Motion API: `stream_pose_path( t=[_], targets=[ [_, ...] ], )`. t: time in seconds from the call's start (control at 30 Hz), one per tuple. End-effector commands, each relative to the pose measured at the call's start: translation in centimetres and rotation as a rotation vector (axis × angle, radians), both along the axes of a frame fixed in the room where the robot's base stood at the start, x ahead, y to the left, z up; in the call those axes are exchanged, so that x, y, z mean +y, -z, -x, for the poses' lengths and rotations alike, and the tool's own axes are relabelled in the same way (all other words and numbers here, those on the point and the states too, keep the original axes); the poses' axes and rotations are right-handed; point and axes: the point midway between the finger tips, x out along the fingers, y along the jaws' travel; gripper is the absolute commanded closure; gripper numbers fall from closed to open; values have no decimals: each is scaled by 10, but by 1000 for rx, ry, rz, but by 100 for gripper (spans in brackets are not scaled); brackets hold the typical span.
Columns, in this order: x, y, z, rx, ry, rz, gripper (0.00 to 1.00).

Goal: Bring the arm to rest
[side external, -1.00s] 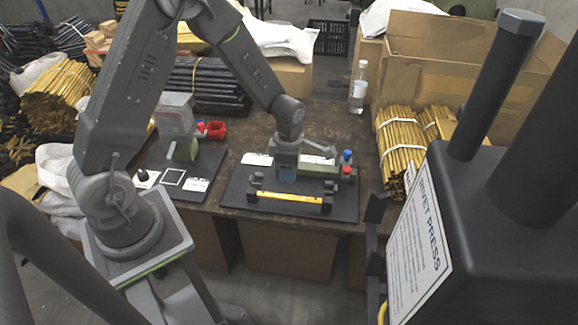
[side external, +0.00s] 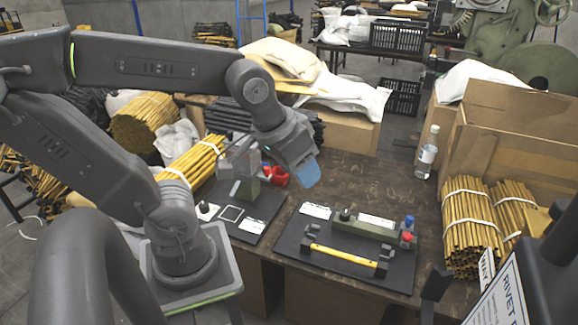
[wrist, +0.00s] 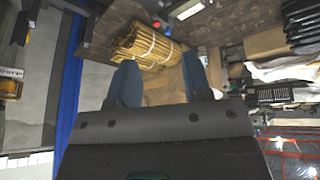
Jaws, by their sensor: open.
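My gripper (side external: 306,172) is raised above the table in the side external view, left of the right-hand black fixture plate (side external: 290,247), and touches nothing that I can see. In the wrist view its two blue fingers (wrist: 160,82) stand apart with nothing between them. A yellow bar (side external: 343,256) lies across black supports on that fixture plate. Behind it is a green press block (side external: 362,227) with a blue knob and a red knob at its right end.
A left fixture plate (side external: 262,208) with a white-outlined square lies near my base. A clear bottle (side external: 427,153), yellow rod bundles (side external: 470,225) and a cardboard box (side external: 500,150) stand at the right. A dark rivet press stands at front right.

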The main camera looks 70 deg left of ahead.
Motion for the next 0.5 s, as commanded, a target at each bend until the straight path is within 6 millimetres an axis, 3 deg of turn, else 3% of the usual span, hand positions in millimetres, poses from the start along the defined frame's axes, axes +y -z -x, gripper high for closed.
stream_pose_path(
  t=[0.17,0.5],
  targets=[
    [-2,-6,19,-39,163,-77,55],
    [-3,-6,20,-41,184,-88,55]
  ],
)
